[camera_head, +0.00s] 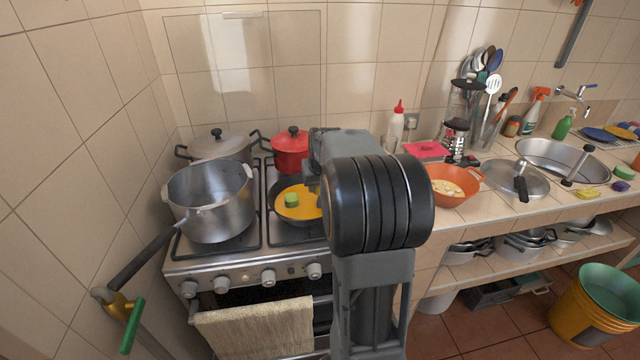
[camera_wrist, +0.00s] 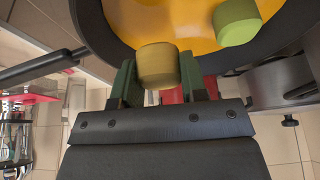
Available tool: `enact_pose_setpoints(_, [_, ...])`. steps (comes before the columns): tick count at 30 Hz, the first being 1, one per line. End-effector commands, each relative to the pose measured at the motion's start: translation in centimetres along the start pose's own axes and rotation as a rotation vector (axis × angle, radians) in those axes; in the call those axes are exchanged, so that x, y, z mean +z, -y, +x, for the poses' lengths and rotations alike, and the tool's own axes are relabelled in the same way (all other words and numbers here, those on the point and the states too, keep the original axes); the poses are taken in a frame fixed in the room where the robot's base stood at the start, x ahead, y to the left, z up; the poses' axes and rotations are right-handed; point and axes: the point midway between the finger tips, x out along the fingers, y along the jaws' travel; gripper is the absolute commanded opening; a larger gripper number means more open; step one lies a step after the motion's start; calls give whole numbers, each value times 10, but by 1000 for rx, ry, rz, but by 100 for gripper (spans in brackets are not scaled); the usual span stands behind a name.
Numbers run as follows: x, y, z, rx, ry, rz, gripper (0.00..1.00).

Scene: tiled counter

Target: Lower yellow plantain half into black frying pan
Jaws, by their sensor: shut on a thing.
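The black frying pan (camera_wrist: 92,22) fills the top of the wrist view, with yellow-orange liquid (camera_wrist: 185,18) inside. In the head view the pan (camera_head: 275,192) sits on the stove, partly hidden by my arm. A yellow-green piece (camera_wrist: 237,20) rests in the liquid; it also shows in the head view (camera_head: 291,200). My gripper (camera_wrist: 157,72) is shut on the brownish-yellow plantain half (camera_wrist: 158,62), a short cylinder between its green fingers. The plantain appears over the pan's near edge area; its exact height is unclear. My arm hides it in the head view.
A large steel pot (camera_head: 212,205) stands left of the pan. A red pot (camera_head: 290,152) and a lidded grey pot (camera_head: 218,146) stand behind. An orange bowl (camera_head: 450,184) is on the counter to the right.

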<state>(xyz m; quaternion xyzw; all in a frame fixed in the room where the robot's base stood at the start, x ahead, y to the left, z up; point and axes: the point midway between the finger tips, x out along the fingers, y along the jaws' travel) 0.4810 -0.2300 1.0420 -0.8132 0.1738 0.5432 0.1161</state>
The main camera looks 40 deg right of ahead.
Motion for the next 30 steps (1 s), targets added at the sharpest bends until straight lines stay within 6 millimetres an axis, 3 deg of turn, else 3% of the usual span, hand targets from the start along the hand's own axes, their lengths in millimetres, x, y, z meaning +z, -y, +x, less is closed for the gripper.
enact_pose_setpoints(30, [6,0,15,0,0,0,17])
